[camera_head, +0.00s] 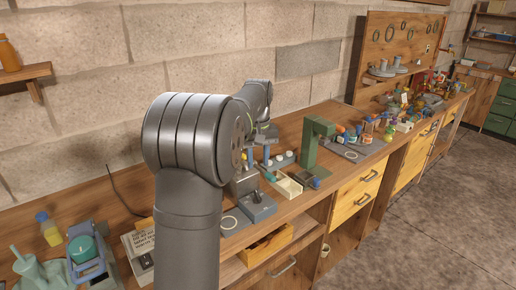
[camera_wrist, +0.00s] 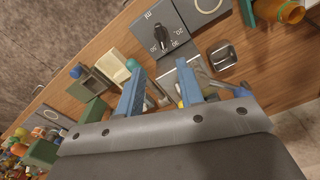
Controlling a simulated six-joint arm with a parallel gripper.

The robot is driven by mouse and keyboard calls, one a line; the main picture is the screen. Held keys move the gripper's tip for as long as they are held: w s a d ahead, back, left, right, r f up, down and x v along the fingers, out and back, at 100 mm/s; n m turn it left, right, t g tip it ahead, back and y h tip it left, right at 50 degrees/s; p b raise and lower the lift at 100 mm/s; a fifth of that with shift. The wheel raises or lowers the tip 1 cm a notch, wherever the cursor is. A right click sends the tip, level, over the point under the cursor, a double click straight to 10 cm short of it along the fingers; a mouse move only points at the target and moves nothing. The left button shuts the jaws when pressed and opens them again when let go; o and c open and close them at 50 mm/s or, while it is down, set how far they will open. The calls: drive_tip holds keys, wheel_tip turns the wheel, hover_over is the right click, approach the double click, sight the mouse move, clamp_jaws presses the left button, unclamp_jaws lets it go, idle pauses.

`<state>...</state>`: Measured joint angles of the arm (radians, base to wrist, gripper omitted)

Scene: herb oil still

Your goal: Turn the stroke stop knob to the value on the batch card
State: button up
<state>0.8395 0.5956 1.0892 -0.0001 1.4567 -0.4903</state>
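The stroke stop knob (camera_wrist: 161,35) is a small black pointer knob on a dark grey block (camera_wrist: 178,17) with white numerals around it, at the top of the wrist view. The numerals are tilted and only partly legible. In the head view the knob (camera_head: 256,197) stands on its block just right of my arm. My gripper (camera_wrist: 162,65) has two blue fingers set apart, open, with the knob apart from and beyond their tips.
A green upright frame (camera_head: 316,147) stands right of the knob block. A light open box (camera_head: 288,186) and white-topped parts lie between them. Green vessels (camera_head: 40,268) stand at lower left. Bare wood shows near the bench's front edge.

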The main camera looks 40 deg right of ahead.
wheel_tip(320, 180, up, 4)
hover_over(258, 195)
idle(0.7)
wheel_tip(258, 195, down, 17)
drive_tip(key=shift+f, duration=0.2)
idle(0.4)
